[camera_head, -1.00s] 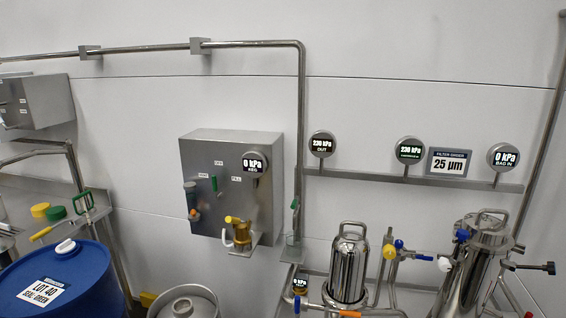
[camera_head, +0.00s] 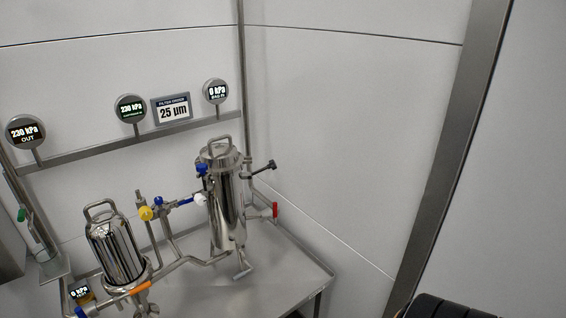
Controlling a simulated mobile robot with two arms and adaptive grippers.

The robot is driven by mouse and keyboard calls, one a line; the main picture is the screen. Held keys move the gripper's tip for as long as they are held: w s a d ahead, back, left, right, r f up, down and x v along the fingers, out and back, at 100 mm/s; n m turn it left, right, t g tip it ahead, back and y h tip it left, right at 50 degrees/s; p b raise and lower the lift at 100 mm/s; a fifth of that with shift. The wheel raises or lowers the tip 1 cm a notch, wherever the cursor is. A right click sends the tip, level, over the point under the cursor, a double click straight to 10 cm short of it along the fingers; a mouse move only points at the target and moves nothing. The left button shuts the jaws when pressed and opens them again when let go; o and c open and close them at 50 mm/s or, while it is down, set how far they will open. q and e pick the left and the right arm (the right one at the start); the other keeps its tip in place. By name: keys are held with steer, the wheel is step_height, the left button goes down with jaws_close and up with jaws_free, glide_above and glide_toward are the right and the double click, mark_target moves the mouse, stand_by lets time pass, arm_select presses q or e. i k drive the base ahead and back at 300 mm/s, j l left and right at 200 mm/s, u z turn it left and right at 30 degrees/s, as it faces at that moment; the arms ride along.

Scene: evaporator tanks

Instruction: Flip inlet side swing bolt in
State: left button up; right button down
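A tall steel filter housing (camera_head: 228,208) stands on the steel table with a looped handle (camera_head: 219,146) on its lid. A swing bolt with a dark knob (camera_head: 271,165) sticks out to the right from the upper part of this housing, swung away from the lid. Blue (camera_head: 201,169) and white (camera_head: 200,200) knobs sit on its left side. Whether another swing bolt lies behind the housing cannot be seen. Neither of my grippers shows in the head view.
A shorter polished vessel (camera_head: 116,250) stands at left, with piping and a yellow knob (camera_head: 145,213) between. A red-handled valve (camera_head: 275,211) is right of the housing. Gauges (camera_head: 131,109) line a wall rail. The table's right part (camera_head: 290,268) is clear. A metal post (camera_head: 455,140) rises at right.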

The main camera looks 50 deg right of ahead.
mark_target(265, 168)
steer(key=z, duration=1.45)
steer(key=i+l, duration=0.15)
